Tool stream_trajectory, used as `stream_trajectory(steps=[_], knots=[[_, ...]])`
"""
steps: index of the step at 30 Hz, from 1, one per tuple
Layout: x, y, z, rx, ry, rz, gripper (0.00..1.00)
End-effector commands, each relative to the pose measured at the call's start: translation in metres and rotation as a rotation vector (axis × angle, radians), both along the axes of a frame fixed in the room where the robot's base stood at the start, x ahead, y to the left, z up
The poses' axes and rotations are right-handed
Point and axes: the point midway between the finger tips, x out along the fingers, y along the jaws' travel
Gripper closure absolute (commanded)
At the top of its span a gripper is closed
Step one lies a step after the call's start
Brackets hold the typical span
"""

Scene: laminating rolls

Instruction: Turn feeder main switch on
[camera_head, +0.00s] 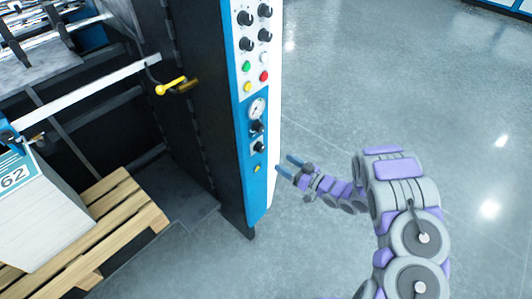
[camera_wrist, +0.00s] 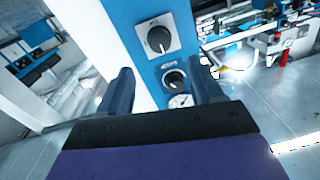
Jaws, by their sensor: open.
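The feeder's control panel (camera_head: 259,190) is a narrow blue and white face on the machine's upright. It carries a gauge (camera_head: 257,108) with a black rotary knob (camera_head: 257,127) under it and another black knob (camera_head: 258,147) lower down. In the wrist view a large black rotary switch (camera_wrist: 158,40) on a grey plate stands above a smaller knob (camera_wrist: 174,80) and the gauge (camera_wrist: 181,100). Which knob is the main switch I cannot read. My gripper (camera_head: 285,164) is open and empty, right of the panel's lower part. Its fingers (camera_wrist: 160,80) frame the panel without visible contact.
Green (camera_head: 246,66) and red (camera_head: 264,76) buttons and several knobs sit higher on the panel. A yellow-ended lever (camera_head: 172,87) sticks out left of it. A wooden pallet (camera_head: 125,205) with a stack (camera_head: 42,220) lies lower left. The floor (camera_head: 400,70) at right is clear.

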Motion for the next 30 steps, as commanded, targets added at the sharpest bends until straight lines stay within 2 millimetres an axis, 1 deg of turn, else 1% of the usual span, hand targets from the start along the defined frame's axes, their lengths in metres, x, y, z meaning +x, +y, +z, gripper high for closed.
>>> stream_trajectory(steps=[1,6,13,19,29,30], knots=[[0.005,0.010,-0.001,0.001,-0.002,0.004,0.34],[0.024,0.037,-0.001,-0.002,-0.002,0.002,0.34],[0.044,0.069,-0.002,-0.002,0.000,0.002,0.34],[0.054,0.081,-0.001,-0.003,0.000,-0.001,0.34],[0.056,0.082,0.000,-0.002,0.001,-0.002,0.34],[0.056,0.082,0.000,-0.002,0.000,-0.002,0.38]])
